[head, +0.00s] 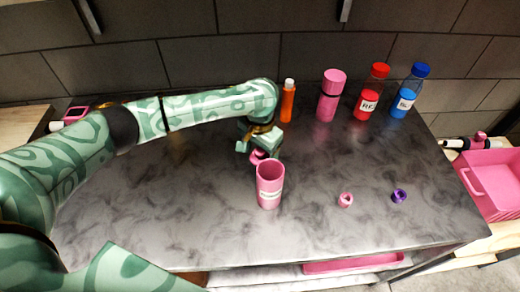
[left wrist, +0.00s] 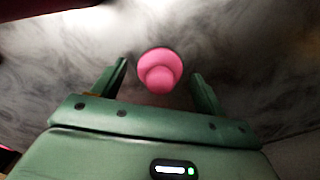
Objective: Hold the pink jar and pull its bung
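A pink jar (head: 269,195) with a white label stands upright on the dark marbled counter, its top open. A pink bung (head: 257,155) shows just behind the jar, partly hidden under my left gripper (head: 259,140). In the left wrist view the bung (left wrist: 160,70) is a round pink piece with a knob, over the counter surface. My left gripper's fingers (left wrist: 160,88) are spread on either side of it, with gaps on both sides, so it is not gripped. A second pink container (head: 328,105) stands closed at the back. My right gripper is not in view.
An orange bottle (head: 287,103), a red bottle (head: 368,98) and a blue bottle (head: 405,98) stand along the back. A small pink ring (head: 345,200) and a purple ring (head: 399,196) lie right of the jar. A pink crate (head: 495,185) is at far right. The counter's left front is clear.

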